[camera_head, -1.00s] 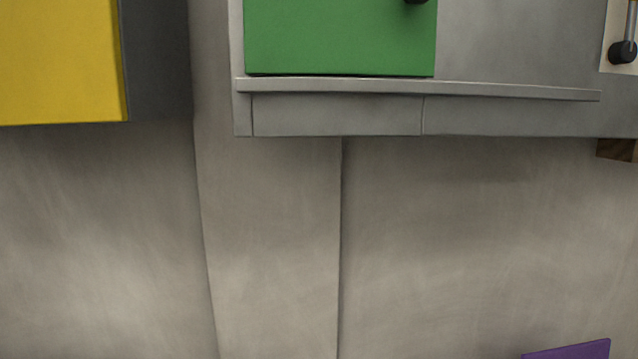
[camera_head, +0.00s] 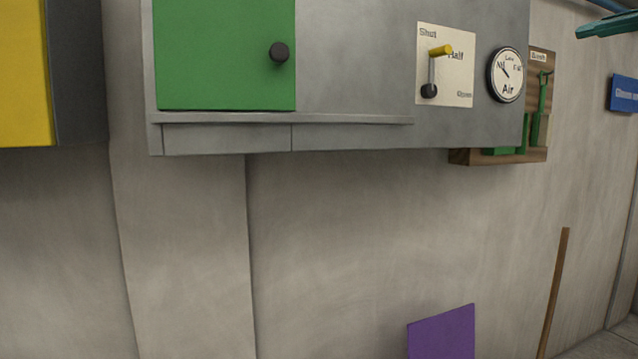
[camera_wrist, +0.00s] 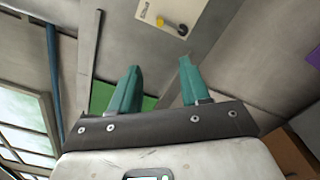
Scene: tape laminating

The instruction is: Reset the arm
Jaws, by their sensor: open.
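My gripper (camera_wrist: 160,63) shows in the wrist view with its two teal fingers apart and nothing between them. It points toward a grey wall cabinet with a green door (camera_wrist: 104,96) and a white lever plate (camera_wrist: 172,16). In the head view a teal piece (camera_head: 606,25) at the top right edge looks like a finger of my gripper; the rest of the arm is out of frame. My gripper touches nothing that I can see.
The head view shows the green door (camera_head: 225,55), the lever plate (camera_head: 445,65), an air gauge (camera_head: 506,75), a rack (camera_head: 498,156) of green items, a yellow cabinet (camera_head: 25,75), a purple panel (camera_head: 441,333) and a leaning wooden stick (camera_head: 553,295).

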